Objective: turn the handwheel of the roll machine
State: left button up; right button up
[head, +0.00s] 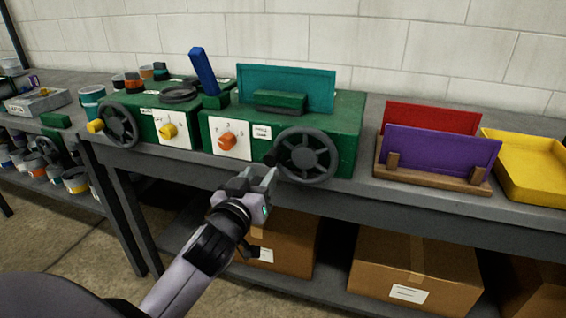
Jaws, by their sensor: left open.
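Two green machines with handwheels stand on the bench; I cannot read their labels to tell which is the roll machine. The right machine (345,130) has a blue lever, an orange dial knob (227,141) and a dark spoked handwheel (307,157) on its front. A dark grip (270,158) sits at that wheel's left rim. The left machine (150,125) has a yellow dial knob and a dark handwheel (118,126) with a yellow grip. My left gripper (262,176) is open and empty, just below and left of the right wheel, close to its dark grip. My right gripper is out of view.
Right of the machines, a wooden rack (430,180) holds red and purple panels, beside a yellow tray (530,165). Cardboard boxes (415,275) sit on the lower shelf. Cups and a grey box (38,103) stand at the left. Bare bench front lies below the wheels.

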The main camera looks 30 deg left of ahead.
aim_at(269, 162)
pick_arm(q)
jog(key=shift+w+a+r, duration=0.1)
jog(key=shift+w+r, duration=0.1)
jog(key=shift+w, duration=0.2)
jog(key=shift+x, duration=3.2)
jog(key=shift+f, duration=0.1)
jog(key=shift+c, duration=0.3)
jog(key=shift+a+p, duration=0.1)
jog(key=shift+p, duration=0.2)
grip_shut()
